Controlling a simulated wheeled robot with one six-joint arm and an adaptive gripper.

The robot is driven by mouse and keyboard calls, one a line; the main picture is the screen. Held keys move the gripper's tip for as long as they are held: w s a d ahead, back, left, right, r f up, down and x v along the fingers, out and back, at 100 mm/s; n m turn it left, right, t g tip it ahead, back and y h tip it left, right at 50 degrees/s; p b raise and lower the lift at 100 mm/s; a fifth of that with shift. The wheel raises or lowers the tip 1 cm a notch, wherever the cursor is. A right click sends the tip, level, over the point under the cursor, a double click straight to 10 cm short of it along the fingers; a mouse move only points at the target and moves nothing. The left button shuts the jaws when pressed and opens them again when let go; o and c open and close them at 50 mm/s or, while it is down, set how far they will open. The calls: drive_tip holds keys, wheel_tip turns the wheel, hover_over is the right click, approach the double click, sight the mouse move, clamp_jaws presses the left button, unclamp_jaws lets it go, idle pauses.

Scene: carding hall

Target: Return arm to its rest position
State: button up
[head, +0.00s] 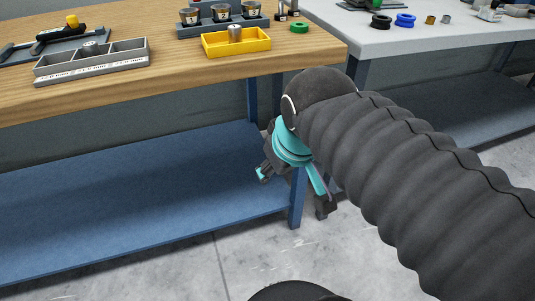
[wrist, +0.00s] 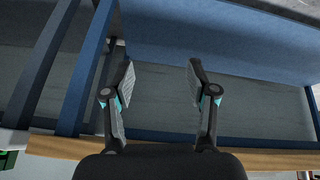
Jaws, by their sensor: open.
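My gripper (head: 293,190) hangs in front of the wooden workbench (head: 150,93), below its top and near the blue leg at its right end. Its fingers are apart with nothing between them, and the wrist view also shows the open gripper (wrist: 161,82) empty. My arm, in a dark ribbed sleeve, reaches in from the right of the head view and hides part of the space between the benches. No object of the task other than the arm itself is named.
The bench carries a grey compartment tray (head: 110,66), a yellow tray (head: 255,45) and a green ring (head: 299,27). A blue lower shelf (head: 130,195) lies left of my gripper. A white table (head: 400,40) stands at right. Grey floor (head: 240,260) shows bare in front.

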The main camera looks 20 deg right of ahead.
drive_tip(key=s+f+m, duration=0.2)
drive_tip(key=f, duration=0.1)
drive_tip(key=shift+s+f, duration=0.1)
drive_tip(key=shift+f, duration=0.15)
idle(0.9)
